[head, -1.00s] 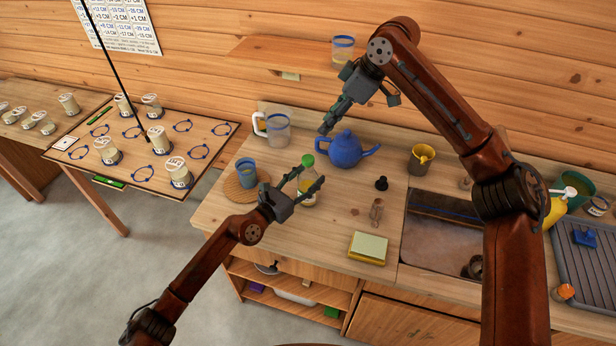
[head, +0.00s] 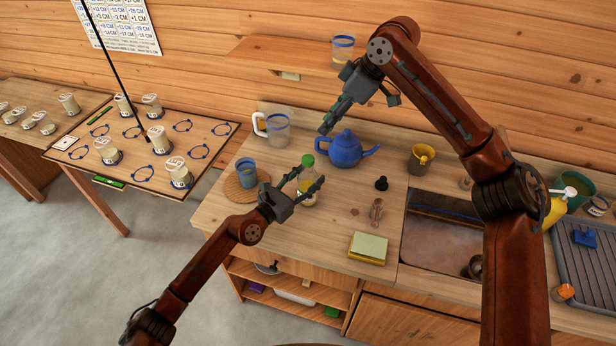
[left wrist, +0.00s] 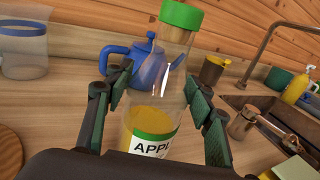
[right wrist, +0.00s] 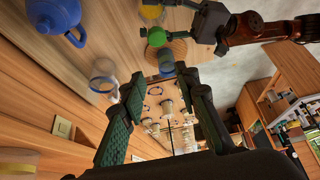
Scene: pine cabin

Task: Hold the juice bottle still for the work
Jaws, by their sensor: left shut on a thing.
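The juice bottle (head: 306,178) stands upright on the counter, clear with a green cap and yellow juice low inside. In the left wrist view the bottle (left wrist: 160,85) shows a green and white label. My left gripper (head: 308,184) is shut on the bottle, with one finger on each side of its body. My right gripper (head: 326,129) is raised above the counter, behind and right of the bottle, near the blue teapot (head: 345,150). In the right wrist view the right gripper (right wrist: 152,88) is open, with nothing between its fingers.
A blue cup (head: 246,172) on a round mat stands left of the bottle, and a clear jug (head: 277,131) behind.

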